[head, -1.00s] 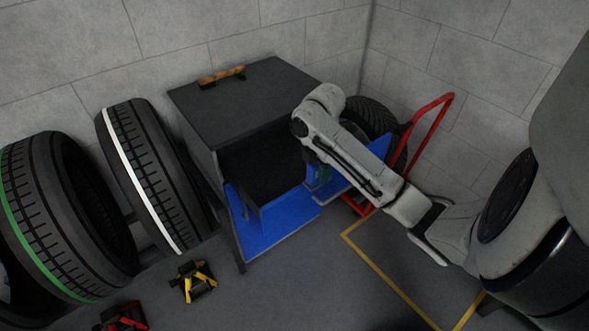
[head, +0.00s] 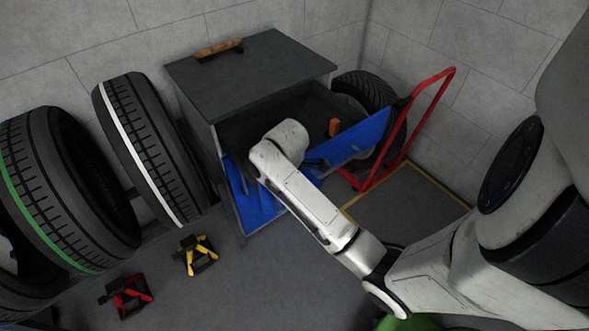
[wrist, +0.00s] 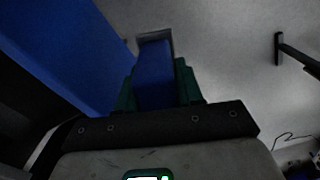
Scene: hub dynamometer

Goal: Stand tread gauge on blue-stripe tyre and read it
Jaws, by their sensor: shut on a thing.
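My gripper (wrist: 155,85) shows in the wrist view with dark green fingers shut on a blue piece (wrist: 153,70); I cannot tell whether this is a handle or the tread gauge. In the head view my arm hides the gripper in front of the grey cabinet. No blue stripe shows clearly on any tyre. A tyre (head: 18,290) at the lower left edge is mostly cut off. An orange object (head: 334,127) stands up by the blue panel of the open drawer (head: 352,138); I cannot tell what it is.
The grey cabinet (head: 250,68) has a wooden-handled tool (head: 218,48) on top. A white-striped tyre (head: 150,150) and a green-striped tyre (head: 60,190) stand left. Yellow (head: 196,256) and red (head: 127,297) stands are on the floor. A red-framed trolley (head: 408,120) stands right.

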